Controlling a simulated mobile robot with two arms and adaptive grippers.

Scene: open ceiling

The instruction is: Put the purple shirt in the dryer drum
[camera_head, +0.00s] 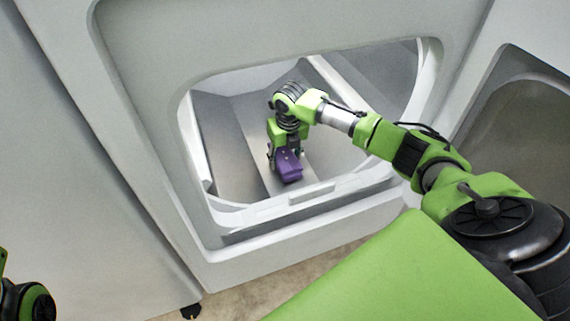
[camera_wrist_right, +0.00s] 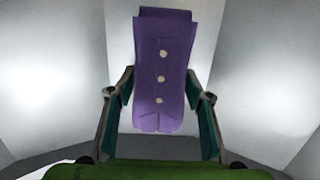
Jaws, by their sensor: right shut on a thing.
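The purple shirt (camera_head: 289,167) is a small folded bundle inside the grey dryer drum (camera_head: 238,160), seen through the open round-cornered doorway. My right gripper (camera_head: 284,158) reaches in through the doorway and is shut on the shirt. In the right wrist view the shirt (camera_wrist_right: 161,75) stands between the two fingers of the right gripper (camera_wrist_right: 160,100), with pale buttons down its front. The drum's pale walls (camera_wrist_right: 60,70) surround it there. I cannot tell whether the shirt touches the drum floor. Of my left arm, only a part shows at the lower left edge; its gripper is out of view.
The dryer's front frame and doorway lip (camera_head: 312,196) lie below and around my right arm. The open door (camera_head: 520,120) stands at the right. A pale cabinet side (camera_head: 70,170) is at the left. Beige floor (camera_head: 245,295) shows below.

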